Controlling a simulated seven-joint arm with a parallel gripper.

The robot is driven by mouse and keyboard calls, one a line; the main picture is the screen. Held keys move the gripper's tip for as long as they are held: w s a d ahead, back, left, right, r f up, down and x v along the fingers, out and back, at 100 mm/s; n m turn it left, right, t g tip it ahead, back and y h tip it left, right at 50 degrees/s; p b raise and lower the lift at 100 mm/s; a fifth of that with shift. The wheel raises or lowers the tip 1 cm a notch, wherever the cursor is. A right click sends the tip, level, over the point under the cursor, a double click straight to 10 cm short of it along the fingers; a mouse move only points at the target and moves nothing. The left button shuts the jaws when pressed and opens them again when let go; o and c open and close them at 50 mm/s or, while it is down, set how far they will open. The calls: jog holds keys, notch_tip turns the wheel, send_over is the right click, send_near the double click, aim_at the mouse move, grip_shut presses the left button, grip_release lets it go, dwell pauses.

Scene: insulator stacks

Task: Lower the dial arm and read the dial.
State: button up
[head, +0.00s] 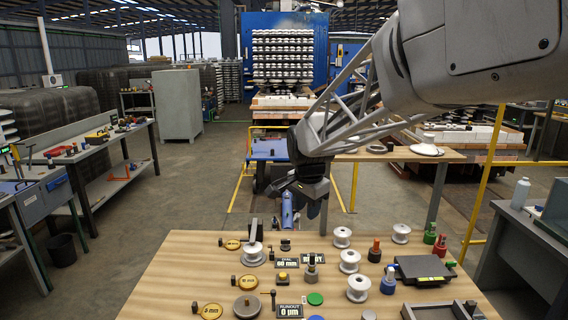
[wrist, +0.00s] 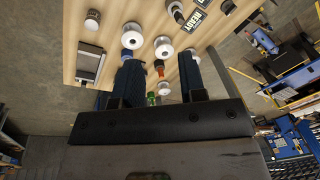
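My gripper (head: 300,195) hangs above and beyond the far edge of the wooden table. In the wrist view its two blue-black fingers (wrist: 160,72) stand apart with nothing held between them. A grey upright bar (head: 253,231), which looks like the dial arm, stands at a white insulator (head: 252,254) on the table's left side. I cannot tell whether it touches the insulator. My gripper is apart from it, to its right and higher. A dark dial display (head: 286,264) seems to read "00 mm". A runout display (head: 289,311) near the front reads "0 µm".
A ready sign (head: 313,258) stands beside the dial display. Several white spools, including one (head: 350,261) at mid-table, and coloured-top bottles (head: 388,280) crowd the right. A dark flat box (head: 424,269) lies there too. Yellow discs (head: 232,244) lie left. Bare wood (head: 170,275) shows at far left.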

jog(key=s+d+f+n, duration=0.1)
jog(key=s+d+n, duration=0.2)
jog(key=s, duration=0.8)
jog(key=s+d+f+n, duration=0.1)
jog(key=s+d+n, duration=0.2)
jog(key=s, duration=0.9)
jog(key=s+d+f+n, duration=0.1)
jog(key=s+d+n, duration=0.2)
jog(key=s+d, duration=0.3)
jog(key=s, duration=0.5)
jog(key=shift+s+d+f+t, duration=0.25)
jog(key=shift+s+d+t, duration=0.05)
jog(key=shift+s+d, duration=0.1)
jog(key=shift+w, duration=0.1)
